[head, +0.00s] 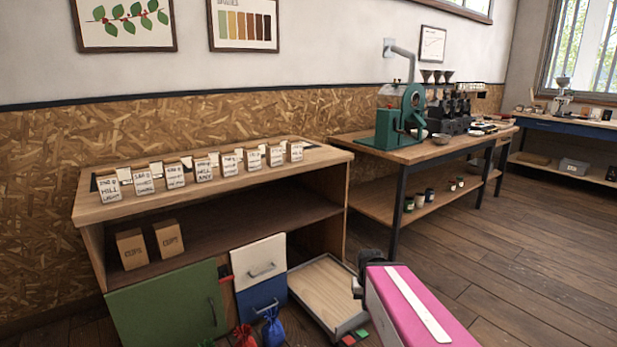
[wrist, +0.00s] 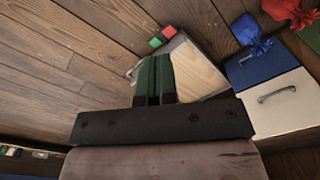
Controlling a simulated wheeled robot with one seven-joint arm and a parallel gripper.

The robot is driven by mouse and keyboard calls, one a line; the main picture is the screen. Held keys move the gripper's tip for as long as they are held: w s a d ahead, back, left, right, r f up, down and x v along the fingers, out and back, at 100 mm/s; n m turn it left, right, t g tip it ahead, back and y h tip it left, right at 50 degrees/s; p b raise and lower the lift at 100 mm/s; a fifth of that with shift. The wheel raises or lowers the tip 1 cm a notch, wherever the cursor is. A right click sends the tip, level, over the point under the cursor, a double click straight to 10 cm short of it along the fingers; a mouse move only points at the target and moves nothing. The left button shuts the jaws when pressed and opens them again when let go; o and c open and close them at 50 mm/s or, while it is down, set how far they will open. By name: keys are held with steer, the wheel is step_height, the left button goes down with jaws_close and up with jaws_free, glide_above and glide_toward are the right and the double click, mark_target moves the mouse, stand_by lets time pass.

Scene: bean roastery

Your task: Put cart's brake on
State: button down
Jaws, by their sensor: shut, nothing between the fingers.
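The cart (head: 328,288) is a low platform with a pale wood deck and light grey rim, on the floor beside the cabinet. A green and red pair of small pedals (head: 355,337) sits at its near edge, partly behind my pink arm in the head view; I take these for the brake. In the wrist view the cart (wrist: 202,72) lies beyond my fingers, with the green and red pedals (wrist: 162,37) at its corner. My gripper (wrist: 154,62) is shut and empty, its dark green fingers in front of the cart. Whether they touch it, I cannot tell.
The wooden cabinet (head: 322,216) stands left of the cart, with white and blue drawers (head: 259,262) and a green door (head: 168,308). Blue and red sacks (head: 272,329) lie in front. A workbench (head: 408,152) stands behind. Floor to the right (head: 510,255) is clear.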

steer(key=n+g+y, duration=0.1)
steer(key=n+y, duration=0.1)
steer(key=n, duration=0.5)
glide_above(350, 341)
steer(key=w+d, duration=0.2)
steer(key=d, duration=0.1)
step_height(350, 341, down, 28)
steer(key=f, duration=0.1)
steer(key=shift+s+a+r, duration=0.1)
steer(key=shift+a+r, duration=0.05)
steer(key=shift+r, duration=0.05)
steer(key=shift+f, duration=0.1)
steer(key=f, duration=0.4)
steer(key=s+a+f, duration=0.1)
steer(key=f, duration=0.4)
steer(key=a+f, duration=0.1)
steer(key=f, duration=0.3)
steer(key=shift+s+a+f, duration=0.1)
steer(key=shift+s+f, duration=0.15)
steer(key=shift+s, duration=0.05)
